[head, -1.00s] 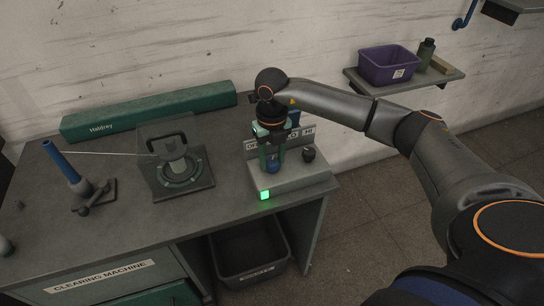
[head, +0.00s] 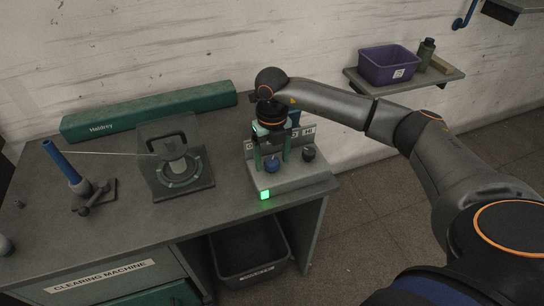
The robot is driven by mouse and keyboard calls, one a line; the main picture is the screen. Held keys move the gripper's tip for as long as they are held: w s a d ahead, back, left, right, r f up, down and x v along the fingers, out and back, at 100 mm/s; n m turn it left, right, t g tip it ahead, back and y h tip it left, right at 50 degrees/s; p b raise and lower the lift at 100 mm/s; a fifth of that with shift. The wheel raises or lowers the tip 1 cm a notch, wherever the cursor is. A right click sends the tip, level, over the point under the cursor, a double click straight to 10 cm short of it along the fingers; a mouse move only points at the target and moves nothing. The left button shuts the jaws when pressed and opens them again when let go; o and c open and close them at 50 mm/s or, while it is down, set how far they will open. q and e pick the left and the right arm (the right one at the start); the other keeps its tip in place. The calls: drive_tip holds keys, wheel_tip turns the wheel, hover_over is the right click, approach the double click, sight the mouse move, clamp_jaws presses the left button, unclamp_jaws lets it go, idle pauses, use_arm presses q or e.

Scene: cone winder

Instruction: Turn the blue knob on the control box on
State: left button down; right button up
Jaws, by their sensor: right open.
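The control box (head: 298,178) is a grey sloped box at the right end of the table, with a lit green lamp (head: 265,194) on its front corner. The blue knob (head: 271,165) sits on its top face, with a black knob (head: 308,154) to its right. My right gripper (head: 271,158) points down over the box, its two green-grey fingers apart on either side of the blue knob and slightly above or behind it. It holds nothing that I can see. The gripper hides part of the panel's lettering. My left gripper is not in view.
A machine with a black handle (head: 167,143) stands left of the box. A blue cone on a stand (head: 62,163) has a thread running to it. A long green housing (head: 150,110) lies behind. A dark bin (head: 250,253) sits below; a purple crate (head: 388,65) is on a shelf.

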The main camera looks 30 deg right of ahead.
sight(272, 161)
wheel_tip(272, 161, up, 12)
drive_tip(key=shift+r, duration=0.25)
idle(0.6)
